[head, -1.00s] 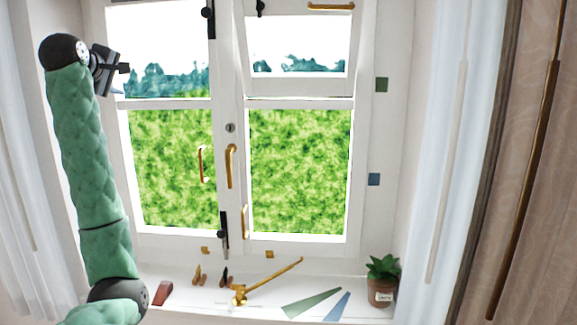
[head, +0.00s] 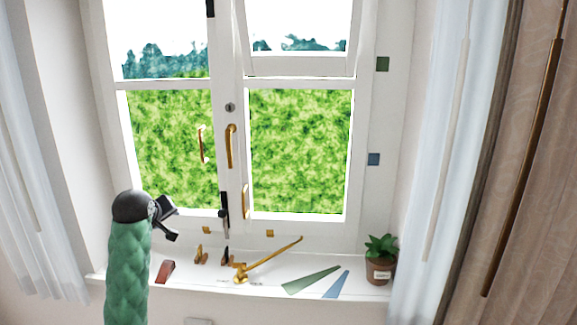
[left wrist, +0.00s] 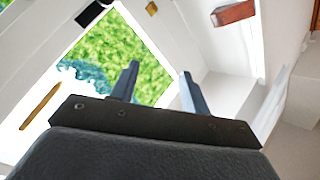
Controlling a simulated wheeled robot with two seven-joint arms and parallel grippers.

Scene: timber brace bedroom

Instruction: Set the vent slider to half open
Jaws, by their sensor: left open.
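My left gripper (head: 173,220) is open and empty, in front of the lower left window pane and above the left end of the sill. Its two fingers are spread apart in the left wrist view (left wrist: 160,72), with nothing between them. I cannot clearly pick out the vent slider. A pale grey plate (head: 198,321) shows only partly below the sill at the bottom edge of the head view. A black upright fitting (head: 224,214) sits low on the middle window post, to the right of the gripper and apart from it. My right gripper is not in view.
The white sill (head: 300,262) holds a red wedge (head: 165,271), a brass stay (head: 270,260), green (head: 310,280) and blue (head: 337,285) flat strips, and a potted plant (head: 380,260). Brass handles (head: 231,146) stick out from the window. Curtains hang at both sides.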

